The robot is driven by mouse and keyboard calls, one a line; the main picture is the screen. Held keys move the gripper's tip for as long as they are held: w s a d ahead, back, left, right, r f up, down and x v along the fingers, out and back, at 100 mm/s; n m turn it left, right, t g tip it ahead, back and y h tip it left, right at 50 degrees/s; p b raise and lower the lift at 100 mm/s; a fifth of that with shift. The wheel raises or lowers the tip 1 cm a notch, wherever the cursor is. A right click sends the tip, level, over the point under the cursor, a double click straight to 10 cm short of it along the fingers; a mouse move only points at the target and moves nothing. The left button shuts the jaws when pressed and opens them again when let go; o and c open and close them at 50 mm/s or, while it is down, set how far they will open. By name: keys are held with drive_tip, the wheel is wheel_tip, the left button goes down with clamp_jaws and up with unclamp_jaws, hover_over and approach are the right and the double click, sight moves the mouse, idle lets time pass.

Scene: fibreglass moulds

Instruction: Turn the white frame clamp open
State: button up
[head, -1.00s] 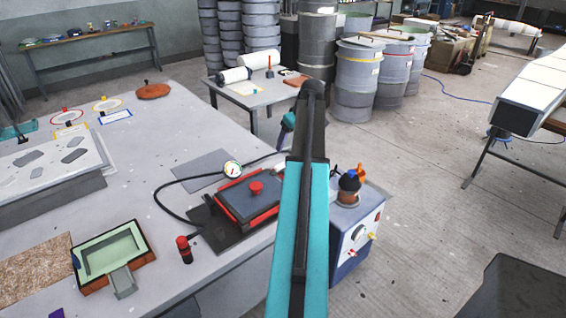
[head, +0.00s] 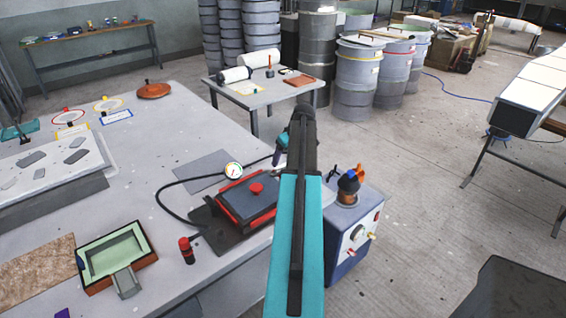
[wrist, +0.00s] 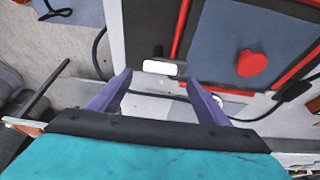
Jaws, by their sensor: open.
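In the wrist view a small white block (wrist: 160,67), which looks like the white frame clamp, lies beside the edge of a dark plate in a red frame. My gripper (wrist: 158,79) has two purple fingers spread apart. The white block shows just beyond the fingertips, roughly centred between them, with nothing held. I cannot tell the height gap. In the head view the red-framed plate (head: 247,205) sits on the table, and my arm hides much of its right side. Part of my gripper (head: 282,148) shows left of the arm; the white clamp cannot be made out there.
A red knob (head: 257,189) stands on the plate. A pressure gauge (head: 233,170) and a black hose lie beside it. A blue-white machine (head: 356,235) stands right of my arm. A green mould (head: 112,256) is at the front left. The table behind the gauge has free room.

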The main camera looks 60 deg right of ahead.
sight(282, 166)
drive_tip(key=shift+p+x, duration=0.7)
drive_tip(key=shift+x, duration=1.7)
drive_tip(key=shift+c, duration=0.2)
drive_tip(key=c, duration=1)
